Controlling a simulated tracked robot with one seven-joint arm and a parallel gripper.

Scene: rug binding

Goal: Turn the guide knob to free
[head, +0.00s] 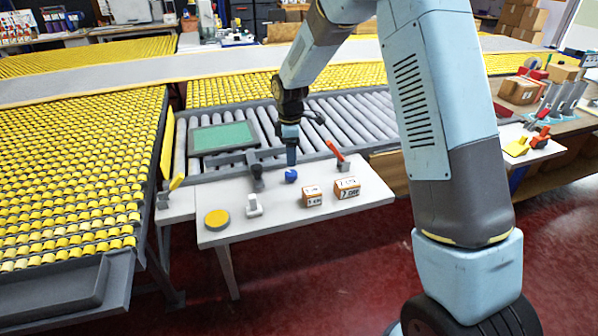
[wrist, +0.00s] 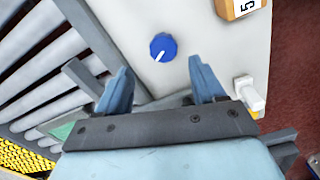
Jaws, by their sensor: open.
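The guide knob (head: 291,175) is a small round blue knob on the white table (head: 235,236). In the wrist view the knob (wrist: 163,46) has a white pointer line toward its lower left edge. No label for its settings can be read. My gripper (head: 291,160) points down just above the knob in the head view. In the wrist view my gripper (wrist: 160,76) is open, with two blue fingers spread apart. The knob shows beyond the fingertips, between their lines, and appears untouched. Nothing is between the fingers.
A white rocker-like switch (head: 254,206), a yellow disc (head: 216,219) and two small cartons (head: 313,196) (head: 347,188) stand on the table. A dark grey clamp-like part (head: 257,177) is left of the knob, a red lever (head: 335,151) right. A roller conveyor (head: 355,116) lies behind.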

